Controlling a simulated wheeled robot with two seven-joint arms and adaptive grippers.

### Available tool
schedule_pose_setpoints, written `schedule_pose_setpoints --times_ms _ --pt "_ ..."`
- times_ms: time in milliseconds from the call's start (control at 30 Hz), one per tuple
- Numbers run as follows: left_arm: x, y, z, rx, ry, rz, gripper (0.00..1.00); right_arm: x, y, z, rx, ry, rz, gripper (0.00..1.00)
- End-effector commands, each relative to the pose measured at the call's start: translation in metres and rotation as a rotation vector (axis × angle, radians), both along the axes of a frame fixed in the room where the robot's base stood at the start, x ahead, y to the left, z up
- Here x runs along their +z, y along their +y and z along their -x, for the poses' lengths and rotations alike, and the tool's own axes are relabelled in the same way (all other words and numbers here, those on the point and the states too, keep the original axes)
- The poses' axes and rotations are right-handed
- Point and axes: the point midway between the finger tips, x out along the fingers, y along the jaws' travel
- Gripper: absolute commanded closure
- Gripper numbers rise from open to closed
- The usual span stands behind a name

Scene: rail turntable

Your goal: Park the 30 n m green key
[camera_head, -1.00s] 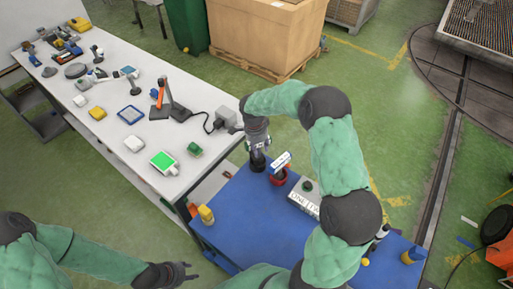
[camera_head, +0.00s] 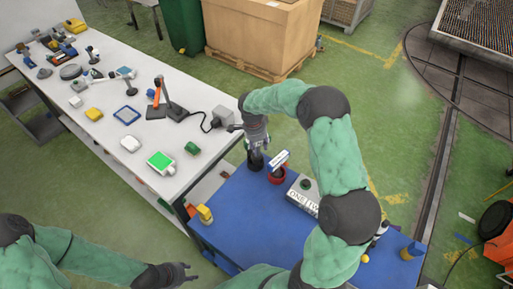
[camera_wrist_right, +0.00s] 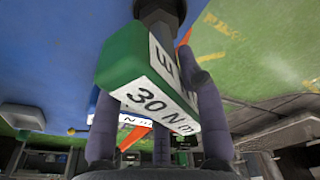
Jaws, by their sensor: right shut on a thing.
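My right gripper (camera_head: 256,150) is over the far left corner of the blue table (camera_head: 250,215). It is shut on the green key (camera_wrist_right: 122,62), a green block whose white face reads 30 N m in the right wrist view. A dark round shaft or socket (camera_wrist_right: 156,10) meets the block at the top of that view; I cannot tell whether it is seated. In the head view a dark cylinder (camera_head: 256,164) shows below the gripper. Beside it a white-and-blue labelled key (camera_head: 279,161) stands at a red holder (camera_head: 277,177). My left gripper (camera_head: 182,274) is open and empty at the bottom.
A grey box (camera_head: 302,193) with a dark green knob and lettering stands right of the red holder. A yellow object (camera_head: 205,214) is at the table's left edge. The white bench (camera_head: 180,150) beyond carries several tools. The blue table's front middle is clear.

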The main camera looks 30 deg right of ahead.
Motion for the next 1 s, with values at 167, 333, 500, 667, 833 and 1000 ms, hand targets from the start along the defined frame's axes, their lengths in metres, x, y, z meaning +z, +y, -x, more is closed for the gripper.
schedule_pose_setpoints --times_ms 167,333,500,667,833,1000 --pt "-0.011 0.0 0.0 0.0 0.0 0.0 0.6 -0.011 -0.001 0.0 -0.001 -0.001 -0.001 1.0" --pt "-0.015 0.0 0.0 0.0 0.0 0.0 0.6 -0.016 -0.003 0.0 -0.001 0.001 -0.002 1.0" --pt "-0.018 0.0 0.0 0.0 0.0 0.0 0.6 -0.02 -0.004 0.001 -0.001 0.005 -0.004 1.0" --pt "-0.018 0.0 0.0 0.0 0.0 0.0 0.6 -0.022 -0.005 0.002 -0.001 0.006 -0.005 0.41" --pt "-0.018 0.0 0.0 0.0 0.0 0.0 0.6 -0.021 -0.005 0.001 -0.001 0.003 -0.004 0.33" --pt "-0.017 0.0 0.0 0.0 0.0 0.0 0.6 -0.02 -0.004 0.001 0.001 0.003 -0.004 0.33"
